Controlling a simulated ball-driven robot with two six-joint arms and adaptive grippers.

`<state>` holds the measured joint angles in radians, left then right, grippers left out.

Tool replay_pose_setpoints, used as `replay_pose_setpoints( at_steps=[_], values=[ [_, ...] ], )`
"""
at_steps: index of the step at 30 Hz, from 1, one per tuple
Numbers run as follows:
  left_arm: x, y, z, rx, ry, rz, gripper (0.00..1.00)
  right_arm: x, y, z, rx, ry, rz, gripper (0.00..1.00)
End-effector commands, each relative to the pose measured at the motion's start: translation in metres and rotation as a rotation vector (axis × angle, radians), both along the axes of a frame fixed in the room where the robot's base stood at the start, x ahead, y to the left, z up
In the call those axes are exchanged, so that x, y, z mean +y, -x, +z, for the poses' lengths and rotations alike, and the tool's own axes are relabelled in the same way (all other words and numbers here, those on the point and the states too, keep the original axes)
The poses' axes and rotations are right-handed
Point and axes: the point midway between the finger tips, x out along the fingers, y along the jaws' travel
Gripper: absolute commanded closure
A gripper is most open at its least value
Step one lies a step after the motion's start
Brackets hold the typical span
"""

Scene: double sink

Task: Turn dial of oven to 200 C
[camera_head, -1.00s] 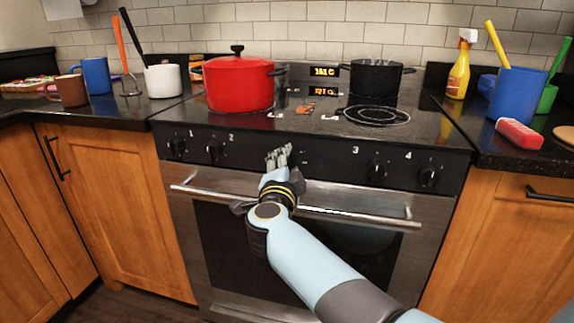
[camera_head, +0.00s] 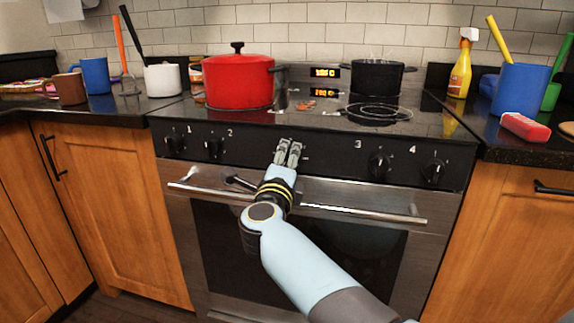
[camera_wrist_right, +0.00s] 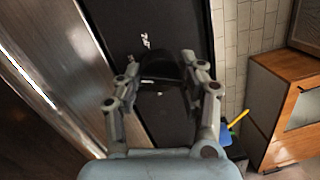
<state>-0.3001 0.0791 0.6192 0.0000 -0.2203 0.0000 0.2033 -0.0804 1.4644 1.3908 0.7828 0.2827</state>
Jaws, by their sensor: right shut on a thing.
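The oven's (camera_head: 310,245) black control panel carries the middle dial, hidden behind my right gripper (camera_head: 288,149) in the head view. In the right wrist view the dark dial (camera_wrist_right: 163,70) sits between the two fingers of my right gripper (camera_wrist_right: 163,84), which is shut on it. The dial's pointer and the temperature marks are too dark and small to read. Two orange displays (camera_head: 325,73) glow at the back of the stove; their digits are not clear. My left gripper is not in view.
Other dials flank the middle one, such as dial 2 (camera_head: 213,147) and dial 3 (camera_head: 379,166). The oven handle (camera_head: 365,214) runs just below my gripper. A red pot (camera_head: 238,82) and a black pot (camera_head: 377,76) stand on the stove.

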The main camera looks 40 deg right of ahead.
Motion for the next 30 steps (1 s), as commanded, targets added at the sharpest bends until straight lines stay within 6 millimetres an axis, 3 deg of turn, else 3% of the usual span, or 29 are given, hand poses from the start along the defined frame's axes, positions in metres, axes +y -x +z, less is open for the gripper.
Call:
replay_pose_setpoints(
  at_steps=[22,23,27,30],
  values=[
    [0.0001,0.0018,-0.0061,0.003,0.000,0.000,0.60,0.0005,0.0009,-0.0034,-0.062,-0.060,-0.001,0.92],
    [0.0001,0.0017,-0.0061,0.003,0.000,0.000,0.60,0.0005,0.0009,-0.0034,-0.062,-0.060,-0.001,0.56],
    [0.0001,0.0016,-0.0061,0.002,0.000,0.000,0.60,0.0004,0.0006,-0.0025,-0.063,-0.060,-0.001,0.38],
    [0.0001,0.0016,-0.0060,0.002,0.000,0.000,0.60,0.0003,0.0005,-0.0018,-0.063,-0.059,0.000,0.37]
  ],
)
